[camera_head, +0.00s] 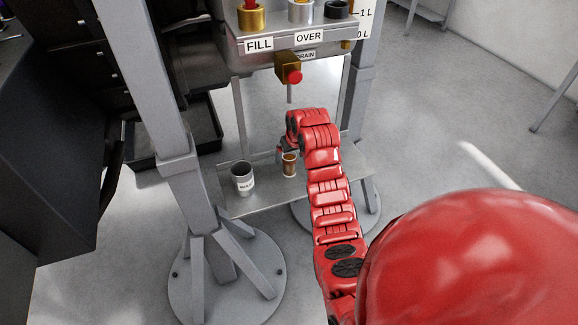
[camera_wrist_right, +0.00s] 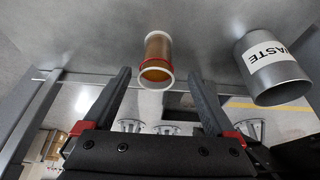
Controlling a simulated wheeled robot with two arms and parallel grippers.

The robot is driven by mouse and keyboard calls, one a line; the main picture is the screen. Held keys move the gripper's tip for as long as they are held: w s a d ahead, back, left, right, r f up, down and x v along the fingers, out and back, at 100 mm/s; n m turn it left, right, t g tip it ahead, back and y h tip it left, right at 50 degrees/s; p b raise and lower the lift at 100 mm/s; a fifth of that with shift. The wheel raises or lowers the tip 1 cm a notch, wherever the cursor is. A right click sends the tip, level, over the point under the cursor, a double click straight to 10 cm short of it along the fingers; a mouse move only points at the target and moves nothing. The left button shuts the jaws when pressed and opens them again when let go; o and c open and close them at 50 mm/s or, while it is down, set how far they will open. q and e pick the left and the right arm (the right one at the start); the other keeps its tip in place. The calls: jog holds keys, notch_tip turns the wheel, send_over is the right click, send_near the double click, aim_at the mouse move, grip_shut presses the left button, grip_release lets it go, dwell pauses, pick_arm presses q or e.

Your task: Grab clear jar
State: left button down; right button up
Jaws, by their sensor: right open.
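The clear jar (camera_head: 289,166) stands on the metal shelf, with amber-brown contents and a pale rim. In the right wrist view the jar (camera_wrist_right: 157,50) shows a white rim and a red band, and lies ahead between the two fingers. My right gripper (camera_head: 283,152) is at the jar, partly hidden by its own wrist in the head view. In the wrist view the right gripper (camera_wrist_right: 158,80) is open, with a gap on both sides of the jar and nothing held. My left gripper is not in view.
A grey metal can labelled WASTE (camera_wrist_right: 272,72) stands beside the jar; it also shows in the head view (camera_head: 243,182). The shelf (camera_head: 240,206) sits between grey posts (camera_head: 180,170). A brass drain valve with a red knob (camera_head: 293,77) hangs above. A black tray (camera_head: 200,128) is behind left.

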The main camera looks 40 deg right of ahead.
aim_at(289, 164)
jog(key=shift+d+x, duration=0.15)
jog(key=shift+x, duration=1.1)
jog(key=shift+d+x, duration=0.15)
jog(key=shift+x, duration=1.1)
jog(key=shift+w+r, duration=0.1)
jog(key=shift+w, duration=0.05)
grip_shut()
